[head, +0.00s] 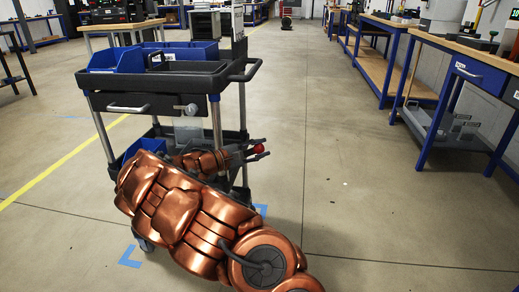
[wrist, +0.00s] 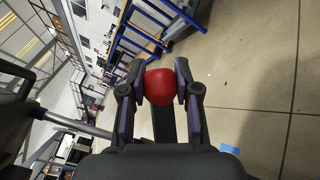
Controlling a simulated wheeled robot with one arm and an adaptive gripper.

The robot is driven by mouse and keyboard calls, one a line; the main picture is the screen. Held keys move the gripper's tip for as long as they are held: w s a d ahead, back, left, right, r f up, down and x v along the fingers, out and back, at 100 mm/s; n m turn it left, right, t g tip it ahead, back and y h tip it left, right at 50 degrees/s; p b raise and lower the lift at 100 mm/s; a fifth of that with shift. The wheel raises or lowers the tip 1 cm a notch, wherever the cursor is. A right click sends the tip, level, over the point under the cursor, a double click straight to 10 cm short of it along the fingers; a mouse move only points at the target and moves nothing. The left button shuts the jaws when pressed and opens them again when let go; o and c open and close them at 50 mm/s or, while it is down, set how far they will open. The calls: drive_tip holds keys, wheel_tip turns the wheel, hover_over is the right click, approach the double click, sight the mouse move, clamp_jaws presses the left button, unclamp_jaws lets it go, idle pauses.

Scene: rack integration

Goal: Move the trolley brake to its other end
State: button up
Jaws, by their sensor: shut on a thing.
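The trolley (head: 165,80) stands upright left of centre in the head view, with a dark top tray, blue bins and a push handle on its right side. The brake is a lever with a red knob (head: 259,148) at the trolley's right side. In the wrist view the red knob (wrist: 160,87) sits between my two fingers, with a dark bar below it. My gripper (head: 257,151) is shut on the red knob. My copper arm hides much of the trolley's lower part, and the lever's base is hidden.
Blue bins (head: 117,60) stand on the trolley's top tray. A workbench with a blue drawer (head: 481,73) lines the right side. The floor (head: 345,160) between trolley and benches is clear. Blue corner marks (head: 131,257) lie on the floor around the trolley.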

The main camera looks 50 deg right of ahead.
clamp_jaws()
drive_tip(key=shift+s, duration=0.1)
drive_tip(key=shift+s+d+f+m+y, duration=0.15)
drive_tip(key=shift+s+f+m+y, duration=0.05)
drive_tip(key=shift+f+m+y, duration=0.45)
wheel_tip(320, 180, down, 8)
drive_tip(key=m+t+y, duration=0.4)
drive_tip(key=t+y, duration=0.1)
drive_tip(key=y, duration=0.1)
drive_tip(key=shift+w+f+t+p, duration=0.15)
drive_tip(key=shift+w+t+p, duration=0.15)
drive_tip(key=shift+a+m+y, duration=0.2)
drive_tip(key=shift+m+y, duration=0.05)
